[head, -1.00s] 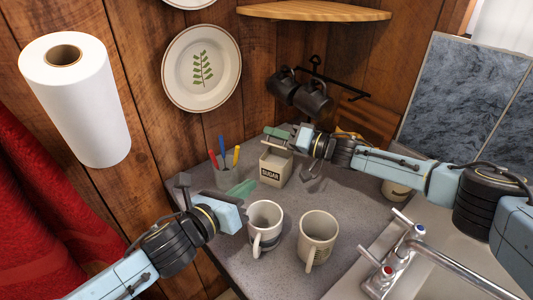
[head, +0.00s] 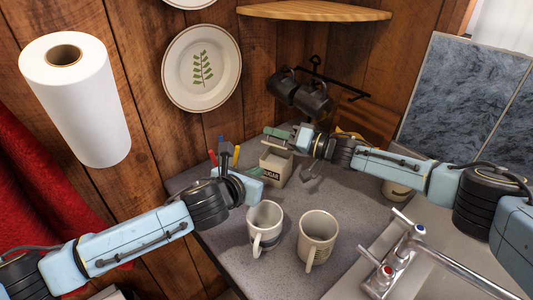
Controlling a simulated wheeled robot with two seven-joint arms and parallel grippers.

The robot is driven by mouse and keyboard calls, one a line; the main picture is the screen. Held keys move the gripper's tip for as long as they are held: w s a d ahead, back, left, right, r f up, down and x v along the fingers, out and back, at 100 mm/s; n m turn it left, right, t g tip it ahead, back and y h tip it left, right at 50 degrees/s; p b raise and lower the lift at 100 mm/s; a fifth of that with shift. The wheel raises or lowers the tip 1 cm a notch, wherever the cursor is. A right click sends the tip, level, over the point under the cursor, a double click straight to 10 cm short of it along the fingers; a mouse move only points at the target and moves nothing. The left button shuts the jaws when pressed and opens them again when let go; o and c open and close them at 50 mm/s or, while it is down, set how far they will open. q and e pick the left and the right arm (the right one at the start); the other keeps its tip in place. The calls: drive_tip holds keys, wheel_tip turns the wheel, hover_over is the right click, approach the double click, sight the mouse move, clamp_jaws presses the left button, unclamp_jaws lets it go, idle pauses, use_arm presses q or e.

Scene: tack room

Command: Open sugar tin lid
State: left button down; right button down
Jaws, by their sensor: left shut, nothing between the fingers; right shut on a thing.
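The cream sugar tin (head: 276,167) with the SUGAR label stands on the grey counter near the back wall. My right gripper (head: 275,133) reaches in from the right, directly above the tin, with its green fingers shut at the tin's top. What they grip looks like the lid, but it is small and partly hidden, and I cannot tell how far the lid is raised. My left gripper (head: 254,172) is shut and empty, close to the tin's front left side. It covers part of the tin's lower left and label; I cannot tell whether it touches.
Two mugs (head: 318,228) (head: 264,216) stand in front of the tin. Pens (head: 222,150) stand behind my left gripper, their holder mostly hidden. The sink tap (head: 404,250) is at right front. Dark mugs (head: 312,100) hang behind. The counter between tin and mugs is narrow.

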use_arm(q)
drive_tip(key=x, duration=0.4)
use_arm(e)
drive_tip(key=shift+s+f, duration=0.1)
drive_tip(key=shift+f, duration=0.2)
use_arm(q)
drive_tip(key=shift+w+d+r, duration=0.3)
drive_tip(key=shift+w+r, duration=0.2)
drive_tip(key=shift+r, duration=0.3)
drive_tip(key=shift+w+d+r, duration=0.35)
drive_tip(key=shift+w+r, duration=0.2)
drive_tip(key=shift+r, duration=0.3)
drive_tip(key=shift+w+d+r, duration=0.15)
drive_tip(key=shift+w+r, duration=0.3)
drive_tip(key=shift+r, duration=0.25)
use_arm(e)
drive_tip(key=shift+a, duration=0.1)
drive_tip(key=c, duration=1.6)
unclamp_jaws()
drive_tip(key=shift+r, duration=0.1)
